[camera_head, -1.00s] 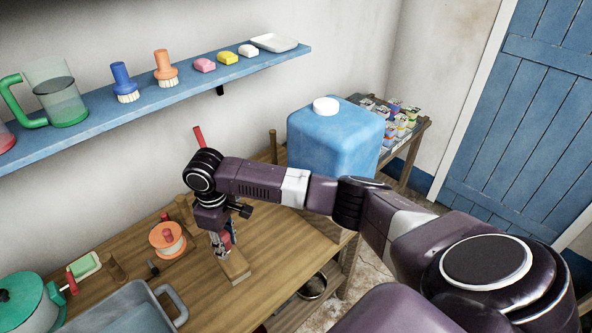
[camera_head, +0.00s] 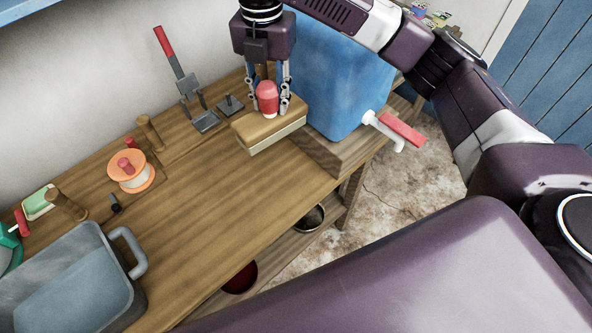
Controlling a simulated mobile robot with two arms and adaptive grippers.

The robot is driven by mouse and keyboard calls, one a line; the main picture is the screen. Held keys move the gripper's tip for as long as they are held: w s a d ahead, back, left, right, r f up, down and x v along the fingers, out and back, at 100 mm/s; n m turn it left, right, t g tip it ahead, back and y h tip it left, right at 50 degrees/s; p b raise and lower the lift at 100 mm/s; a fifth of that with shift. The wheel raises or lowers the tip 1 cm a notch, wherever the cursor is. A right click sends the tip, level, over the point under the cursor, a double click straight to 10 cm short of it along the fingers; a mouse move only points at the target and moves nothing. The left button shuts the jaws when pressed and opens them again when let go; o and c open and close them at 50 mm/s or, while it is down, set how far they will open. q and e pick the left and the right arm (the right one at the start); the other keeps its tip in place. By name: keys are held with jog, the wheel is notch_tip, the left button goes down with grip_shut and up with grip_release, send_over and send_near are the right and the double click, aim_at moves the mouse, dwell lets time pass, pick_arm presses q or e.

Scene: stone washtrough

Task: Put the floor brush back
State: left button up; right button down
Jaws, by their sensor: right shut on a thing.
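The floor brush (camera_head: 262,129) is a wooden block with pale bristles beneath and a red knob on top. My right gripper (camera_head: 268,103) points down with its fingers shut around the red knob. The brush is level, in front of the blue container, at the right part of the wooden bench (camera_head: 215,196). I cannot tell whether its bristles touch the bench or hang just above it. My left gripper is not in view.
The blue container (camera_head: 325,80), with a red-handled white tap (camera_head: 398,130), stands close right of the brush. A red-handled metal lever device (camera_head: 187,85) and a small post (camera_head: 230,105) stand left. The middle bench is clear.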

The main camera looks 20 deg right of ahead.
jog(key=shift+d+r+n, duration=0.1)
jog(key=shift+d+n, duration=0.15)
jog(key=shift+n, duration=0.05)
jog(key=shift+s+d, duration=0.1)
notch_tip(320, 180, down, 20)
jog(key=p, duration=0.2)
jog(key=shift+r+p, duration=0.15)
jog(key=shift+p, duration=0.2)
jog(key=c, duration=1.5)
grip_release()
